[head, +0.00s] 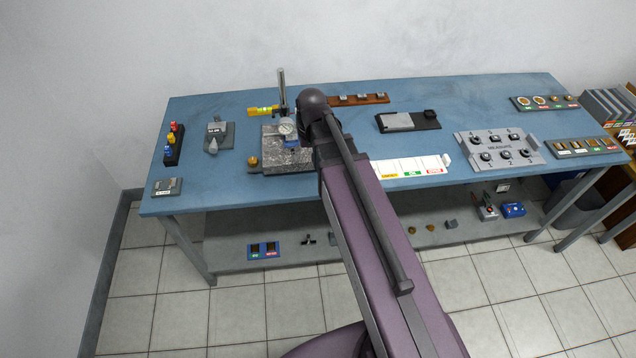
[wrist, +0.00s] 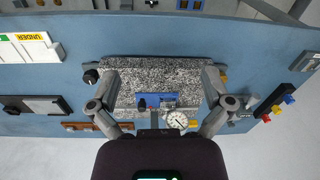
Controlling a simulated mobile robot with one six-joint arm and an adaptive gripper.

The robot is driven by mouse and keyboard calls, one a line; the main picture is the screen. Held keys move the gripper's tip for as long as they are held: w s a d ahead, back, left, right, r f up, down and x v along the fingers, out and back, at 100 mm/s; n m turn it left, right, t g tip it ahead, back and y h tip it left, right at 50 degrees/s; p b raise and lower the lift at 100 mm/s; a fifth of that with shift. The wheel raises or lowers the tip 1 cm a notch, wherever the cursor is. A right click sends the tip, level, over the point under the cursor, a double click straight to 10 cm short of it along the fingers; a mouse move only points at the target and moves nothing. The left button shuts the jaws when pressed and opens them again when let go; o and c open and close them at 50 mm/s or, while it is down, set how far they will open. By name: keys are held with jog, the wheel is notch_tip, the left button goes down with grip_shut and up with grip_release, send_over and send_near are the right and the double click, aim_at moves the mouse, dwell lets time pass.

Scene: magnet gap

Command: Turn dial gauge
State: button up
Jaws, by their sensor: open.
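The dial gauge (head: 287,127) has a round white face and sits on a stand with an upright post (head: 282,88) at the granite plate on the blue bench. In the wrist view the dial gauge (wrist: 177,120) shows close to the base of my gripper, nearer the right finger. My gripper (wrist: 160,85) is open and empty, with its fingers spread on either side of the speckled granite plate (wrist: 160,70). A blue block (wrist: 155,100) lies between the fingers beside the gauge. In the head view my arm hides the gripper. I cannot tell whether a finger touches anything.
A yellow-labelled part (head: 262,111) juts left of the post. A grey fixture (head: 216,132) and a dark block with coloured knobs (head: 173,145) stand further left. A white label strip (head: 411,167) and a grey knob panel (head: 498,148) lie right. The bench's left front is mostly clear.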

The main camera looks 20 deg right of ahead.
jog(key=s+f+b, duration=0.1)
jog(key=s+f, duration=0.1)
jog(key=s, duration=0.6)
jog(key=shift+d+h+b, duration=0.15)
jog(key=shift+h+b, duration=0.15)
jog(key=shift+b, duration=0.1)
jog(key=shift+w, duration=0.1)
dwell(2.7)
